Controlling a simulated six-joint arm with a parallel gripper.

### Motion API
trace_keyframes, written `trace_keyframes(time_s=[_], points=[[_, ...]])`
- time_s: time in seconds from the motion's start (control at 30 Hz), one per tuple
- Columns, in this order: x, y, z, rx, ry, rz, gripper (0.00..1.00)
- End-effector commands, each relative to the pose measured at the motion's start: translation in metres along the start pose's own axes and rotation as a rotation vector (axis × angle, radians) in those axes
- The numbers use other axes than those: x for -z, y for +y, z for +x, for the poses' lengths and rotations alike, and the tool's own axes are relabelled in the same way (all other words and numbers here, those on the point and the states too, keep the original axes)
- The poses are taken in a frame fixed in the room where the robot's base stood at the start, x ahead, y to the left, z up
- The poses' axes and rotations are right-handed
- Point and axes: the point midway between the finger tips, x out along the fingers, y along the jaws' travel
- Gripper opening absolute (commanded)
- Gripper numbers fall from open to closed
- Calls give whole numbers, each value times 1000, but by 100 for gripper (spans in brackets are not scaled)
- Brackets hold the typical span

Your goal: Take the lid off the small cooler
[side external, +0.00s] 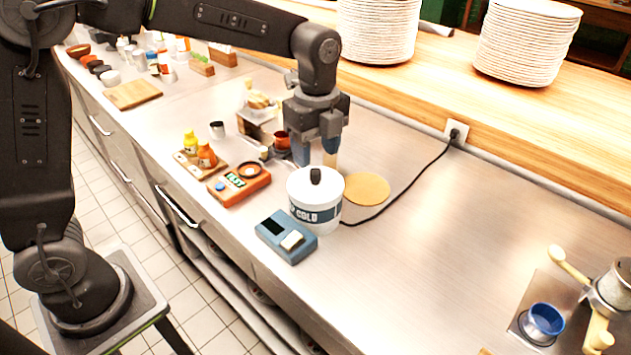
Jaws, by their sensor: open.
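The small cooler (318,218) is a white round tub with a dark blue band lettered "COLD", standing upright on the steel counter. Its white lid (316,186) sits on top and carries a black knob (316,175). My gripper (316,160) points down just behind and above the lid in this view. Its fingers are apart, with nothing seen between them. Whether the fingertips touch the lid cannot be told from this angle.
A blue device (286,238) stands in front of the cooler, and a round tan mat (367,189) lies behind it. A black cable (405,190) runs to a wall socket. An orange device (238,186) is left. The counter's right middle is clear.

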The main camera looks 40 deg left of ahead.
Motion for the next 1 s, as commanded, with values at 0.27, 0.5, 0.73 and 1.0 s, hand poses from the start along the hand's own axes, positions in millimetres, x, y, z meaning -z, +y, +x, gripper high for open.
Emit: trace_keyframes(time_s=[0.27, 0.5, 0.73, 1.0], points=[[-2, 0, 29, -6, 0, -1, 54], [-2, -1, 54, -1, 0, -1, 54], [-2, -1, 56, 0, 0, -1, 54], [-2, -1, 55, 0, 0, -1, 29]])
